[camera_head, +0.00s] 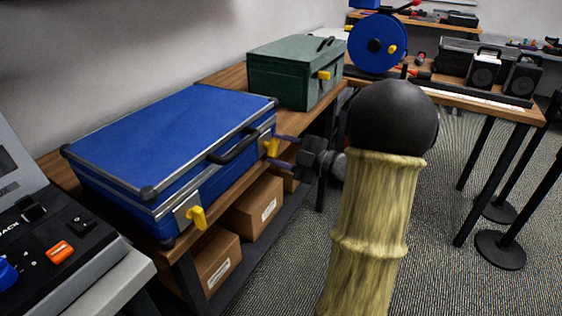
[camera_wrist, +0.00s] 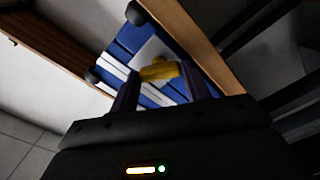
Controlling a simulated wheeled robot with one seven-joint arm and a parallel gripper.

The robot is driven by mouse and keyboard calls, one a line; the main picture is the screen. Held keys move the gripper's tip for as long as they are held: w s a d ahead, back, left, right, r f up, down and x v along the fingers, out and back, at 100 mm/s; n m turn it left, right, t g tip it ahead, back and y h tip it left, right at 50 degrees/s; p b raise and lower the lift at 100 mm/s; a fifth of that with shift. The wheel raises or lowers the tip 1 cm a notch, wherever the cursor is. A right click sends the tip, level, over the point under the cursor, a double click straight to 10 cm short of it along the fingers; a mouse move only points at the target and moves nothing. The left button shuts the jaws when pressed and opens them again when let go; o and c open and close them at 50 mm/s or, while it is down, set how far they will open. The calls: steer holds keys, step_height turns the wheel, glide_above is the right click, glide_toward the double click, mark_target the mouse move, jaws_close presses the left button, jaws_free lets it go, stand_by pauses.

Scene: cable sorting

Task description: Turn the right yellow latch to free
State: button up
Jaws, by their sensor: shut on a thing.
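A blue case (camera_head: 175,135) with silver edges lies closed on a wooden bench, its black handle (camera_head: 235,148) on the front. The right yellow latch (camera_head: 271,147) is on the front near the case's right end. My gripper (camera_head: 276,150) reaches in from the right and is shut on this latch. In the wrist view, the yellow latch (camera_wrist: 159,70) lies between the two dark fingers of my gripper (camera_wrist: 160,85). The fingers partly cover the latch in the head view, so its exact angle is hard to tell. The left yellow latch (camera_head: 197,217) points downward.
A green case (camera_head: 290,75) with a yellow latch stands behind on the bench (camera_head: 225,78). Cardboard boxes (camera_head: 250,210) sit on the shelf below. A blue cable reel (camera_head: 372,45) and speakers (camera_head: 485,70) are at the back. A grey device (camera_head: 80,255) is at lower left.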

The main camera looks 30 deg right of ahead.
steer(key=n+b, duration=0.1)
steer(key=b, duration=0.1)
steer(key=f+n+b, duration=0.1)
steer(key=n+b, duration=0.1)
steer(key=shift+n+b, duration=0.3)
steer(key=n+b, duration=0.3)
steer(key=shift+r, duration=0.25)
steer(key=shift+b, duration=0.3)
steer(key=o, duration=1)
steer(key=shift+r, duration=0.15)
steer(key=shift+s, duration=0.15)
steer(key=p+v, duration=0.4)
steer(key=v, duration=1.3)
